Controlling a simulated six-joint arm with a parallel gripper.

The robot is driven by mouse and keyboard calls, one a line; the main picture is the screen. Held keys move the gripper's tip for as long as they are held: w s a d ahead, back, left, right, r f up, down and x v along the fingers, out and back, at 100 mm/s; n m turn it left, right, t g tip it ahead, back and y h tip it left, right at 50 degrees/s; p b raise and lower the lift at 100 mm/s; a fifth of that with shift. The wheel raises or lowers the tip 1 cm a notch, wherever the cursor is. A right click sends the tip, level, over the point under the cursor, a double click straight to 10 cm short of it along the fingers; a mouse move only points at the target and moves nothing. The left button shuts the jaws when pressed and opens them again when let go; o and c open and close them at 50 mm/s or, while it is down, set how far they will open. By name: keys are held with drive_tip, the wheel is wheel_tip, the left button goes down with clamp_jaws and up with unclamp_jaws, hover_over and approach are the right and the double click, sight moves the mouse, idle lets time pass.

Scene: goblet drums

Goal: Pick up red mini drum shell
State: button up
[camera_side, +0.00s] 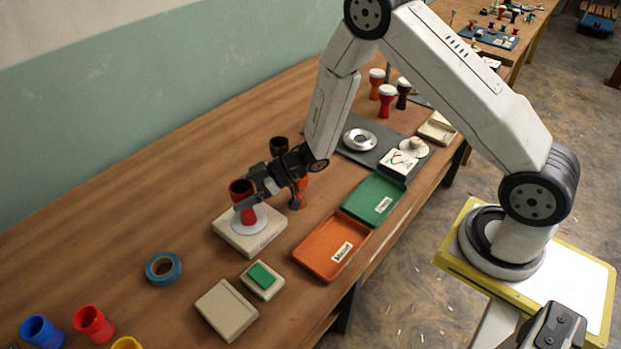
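The red mini drum shell (241,187) stands upright on a white round disc (262,224) on a beige block (229,238), its dark open mouth facing up. My gripper (250,200) reaches in from the right, its fingertips at the shell's waist and covering part of it. I cannot tell whether the fingers are closed on the shell or only beside it. The shell's foot appears to rest on the disc.
A dark shell (279,146) and an orange shell (303,186) stand close behind my gripper. An orange tray (312,262) and a green tray (362,208) lie to the right. Blue tape (163,281) lies front left. Bare table (120,225) is free at left.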

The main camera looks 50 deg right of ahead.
drive_tip(key=c, duration=1)
drive_tip(key=shift+r, duration=0.15)
drive_tip(key=shift+r, duration=0.75)
drive_tip(key=s+d+r, duration=0.1)
drive_tip(key=s+r, duration=0.2)
drive_tip(key=s, duration=0.1)
drive_tip(key=s+d+r, duration=0.1)
drive_tip(key=s+r, duration=0.3)
drive_tip(key=s, duration=0.1)
drive_tip(key=s+d+r, duration=0.1)
drive_tip(key=s+r, duration=0.3)
drive_tip(key=shift+s+r, duration=0.15)
drive_tip(key=shift+s, duration=0.25)
